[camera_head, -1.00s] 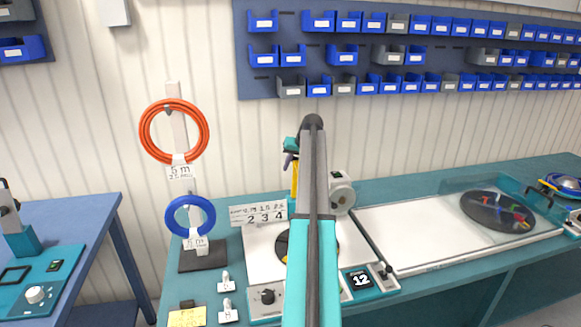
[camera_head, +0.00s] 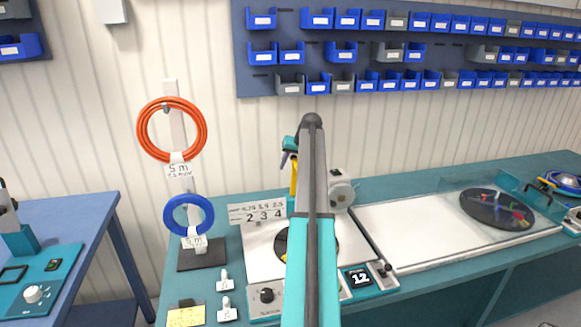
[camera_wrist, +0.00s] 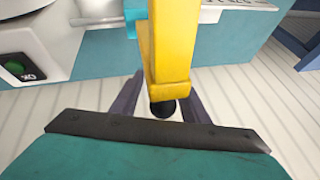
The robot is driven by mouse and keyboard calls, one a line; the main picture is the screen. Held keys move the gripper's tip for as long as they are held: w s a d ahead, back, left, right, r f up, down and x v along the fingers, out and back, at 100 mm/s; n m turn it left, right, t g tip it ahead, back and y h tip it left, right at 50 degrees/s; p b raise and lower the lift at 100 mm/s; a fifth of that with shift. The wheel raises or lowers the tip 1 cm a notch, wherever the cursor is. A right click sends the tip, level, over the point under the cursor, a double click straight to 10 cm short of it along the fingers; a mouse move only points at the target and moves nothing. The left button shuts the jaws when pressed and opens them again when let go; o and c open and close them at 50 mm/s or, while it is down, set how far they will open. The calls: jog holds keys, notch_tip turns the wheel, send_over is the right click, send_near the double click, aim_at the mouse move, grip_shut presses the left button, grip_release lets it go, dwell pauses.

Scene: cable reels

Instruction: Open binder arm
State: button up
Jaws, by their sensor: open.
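The yellow binder arm (camera_wrist: 172,45) hangs into the middle of the wrist view, with a dark round knob (camera_wrist: 162,108) at its end. In the head view a strip of the yellow arm (camera_head: 294,178) shows just left of my own arm, which hides much of the binder. My gripper (camera_wrist: 160,98) is open, with one dark finger on each side of the yellow arm's end. Whether either finger touches it I cannot tell. In the head view my gripper (camera_head: 287,157) is partly hidden behind my arm.
A white unit with a green OK button (camera_wrist: 18,67) is close at left in the wrist view. The reel stand with an orange coil (camera_head: 142,128) and a blue coil (camera_head: 168,215) stands left of the binder. A white panel (camera_head: 420,237) lies at right.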

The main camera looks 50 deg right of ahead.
jog(key=b+v, duration=0.3)
jog(key=v, duration=1)
jog(key=shift+s+a+r, duration=0.2)
jog(key=shift+r, duration=0.1)
